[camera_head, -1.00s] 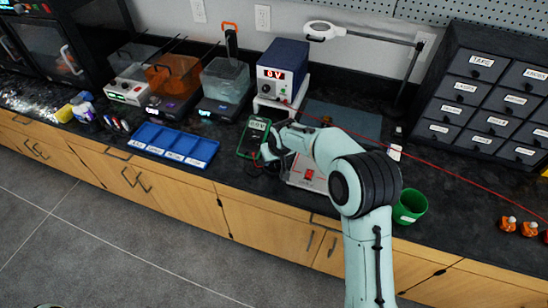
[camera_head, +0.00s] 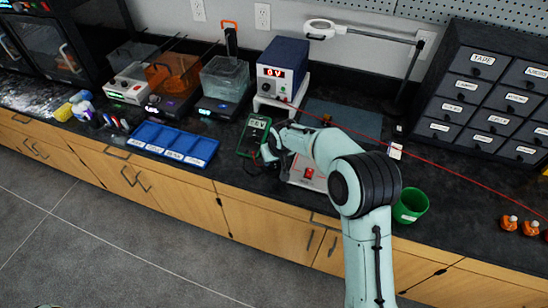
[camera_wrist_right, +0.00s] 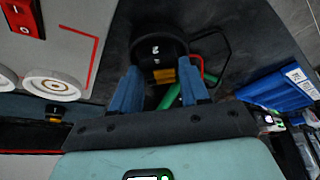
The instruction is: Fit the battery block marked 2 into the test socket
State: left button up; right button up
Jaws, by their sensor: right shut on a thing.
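My right gripper (camera_wrist_right: 160,82) has its two blue fingers on either side of a black battery block (camera_wrist_right: 150,32) with an orange patch. A pale mark on the block looks like a 2 turned sideways. In the head view my right gripper (camera_head: 268,154) is over the counter beside the green meter, mostly hidden by its wrist. The grey test panel (camera_head: 296,181) with a red switch (camera_head: 309,173) is just right of it, partly behind my arm. The panel also shows at upper left in the right wrist view (camera_wrist_right: 55,52), with white round fittings. I cannot make out the socket opening. My left gripper is out of view.
A green multimeter (camera_head: 254,135) with leads lies close to the right gripper. A blue tray (camera_head: 172,143) is left of it. A power supply (camera_head: 282,70) stands behind. A green cup (camera_head: 410,205) is right of my arm, and a red wire crosses the counter.

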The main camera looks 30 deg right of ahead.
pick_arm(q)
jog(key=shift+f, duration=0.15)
pick_arm(e)
jog(key=shift+f, duration=0.2)
jog(key=o, duration=0.8)
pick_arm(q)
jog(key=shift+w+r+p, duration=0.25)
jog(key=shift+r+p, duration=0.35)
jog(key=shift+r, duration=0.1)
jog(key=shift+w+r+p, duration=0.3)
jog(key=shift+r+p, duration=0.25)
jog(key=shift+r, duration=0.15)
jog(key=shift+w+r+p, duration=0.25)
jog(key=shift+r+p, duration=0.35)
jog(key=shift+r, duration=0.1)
pick_arm(e)
jog(key=v, duration=1.1)
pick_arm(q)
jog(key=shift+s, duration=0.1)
pick_arm(e)
jog(key=shift+s, duration=0.1)
